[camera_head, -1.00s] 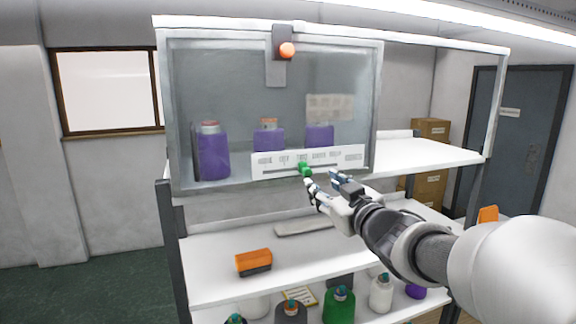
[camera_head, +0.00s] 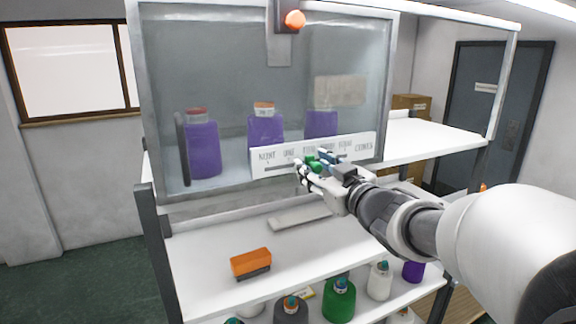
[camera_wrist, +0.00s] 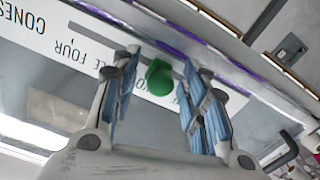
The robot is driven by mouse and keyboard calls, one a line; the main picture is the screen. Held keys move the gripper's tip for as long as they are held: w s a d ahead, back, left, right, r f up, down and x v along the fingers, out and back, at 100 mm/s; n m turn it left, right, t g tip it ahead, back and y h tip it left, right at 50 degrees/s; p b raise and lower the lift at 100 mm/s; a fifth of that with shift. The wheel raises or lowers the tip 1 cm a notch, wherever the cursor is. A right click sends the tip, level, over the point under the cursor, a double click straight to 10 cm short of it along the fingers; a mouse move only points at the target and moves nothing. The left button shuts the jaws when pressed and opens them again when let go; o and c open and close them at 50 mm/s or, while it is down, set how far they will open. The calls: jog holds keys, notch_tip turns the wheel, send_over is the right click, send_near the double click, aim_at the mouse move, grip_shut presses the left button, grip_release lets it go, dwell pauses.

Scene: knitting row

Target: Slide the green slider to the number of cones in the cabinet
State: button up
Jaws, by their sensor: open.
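The green slider (camera_head: 312,164) sits on a white label strip (camera_head: 272,166) with a slot, on the front of the glass cabinet (camera_head: 160,90). The strip carries number words and "CONES" at its right end. In the wrist view the slider (camera_wrist: 159,77) is between the blue-padded fingers, near the word "TWO", partly hidden. My gripper (camera_head: 312,168) is open around the slider, with a gap on each side. Behind the glass stand three purple cones: a left one (camera_head: 203,150), a middle one (camera_head: 265,130) and a right one (camera_head: 321,123).
An orange-and-black block (camera_head: 250,263) and a flat grey bar (camera_head: 300,218) lie on the shelf below. Several coloured cones, one green (camera_head: 339,300), stand on the lowest shelf.

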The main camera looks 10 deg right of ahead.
jog(key=shift+s, duration=0.1)
jog(key=shift+c, duration=0.6)
grip_shut()
